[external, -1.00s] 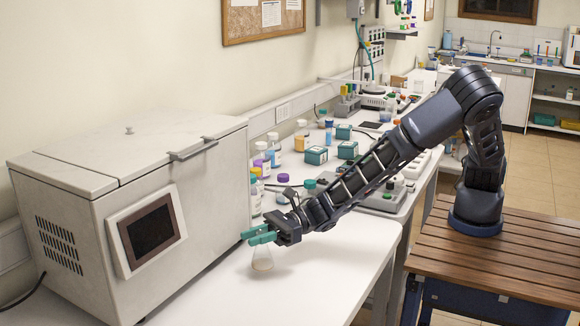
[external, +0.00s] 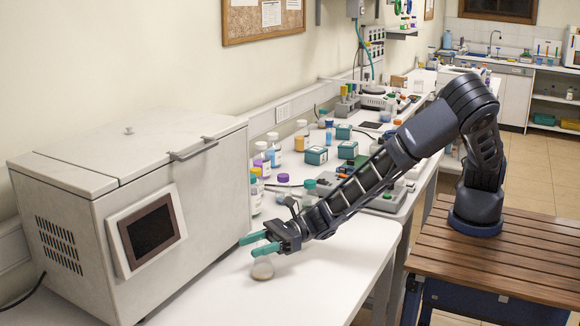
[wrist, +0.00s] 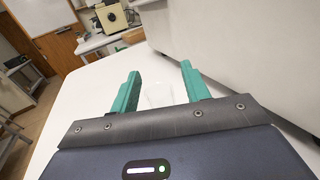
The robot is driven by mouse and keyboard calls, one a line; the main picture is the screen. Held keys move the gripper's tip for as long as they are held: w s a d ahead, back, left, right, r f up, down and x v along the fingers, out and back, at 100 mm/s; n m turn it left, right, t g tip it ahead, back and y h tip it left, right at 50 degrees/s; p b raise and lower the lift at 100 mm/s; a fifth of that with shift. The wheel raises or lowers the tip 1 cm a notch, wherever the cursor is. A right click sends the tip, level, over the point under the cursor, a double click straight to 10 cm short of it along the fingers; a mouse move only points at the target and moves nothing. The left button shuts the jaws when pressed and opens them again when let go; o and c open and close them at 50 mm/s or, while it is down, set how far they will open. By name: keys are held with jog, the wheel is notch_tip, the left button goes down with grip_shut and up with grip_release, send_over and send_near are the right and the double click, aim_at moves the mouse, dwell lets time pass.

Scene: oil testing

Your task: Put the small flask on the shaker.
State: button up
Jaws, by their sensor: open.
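The small flask (external: 262,270) is clear glass with a little brownish liquid. It is on the white bench, just below my gripper; its neck is partly hidden by the near finger. My gripper (external: 252,243) has green fingers, spread apart and holding nothing that I can see. In the wrist view my gripper (wrist: 160,84) also shows a clear gap, with only a faint, unclear outline between the fingers. I cannot tell for sure which bench device is the shaker.
A large white box machine (external: 150,190) with a dark screen stands left of the flask. Bottles (external: 273,150), teal boxes (external: 316,155) and a grey device with knobs (external: 385,202) crowd the bench behind. The bench (external: 330,270) right of the flask is clear.

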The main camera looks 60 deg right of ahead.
jog(key=v, duration=1.2)
jog(key=shift+r, duration=0.15)
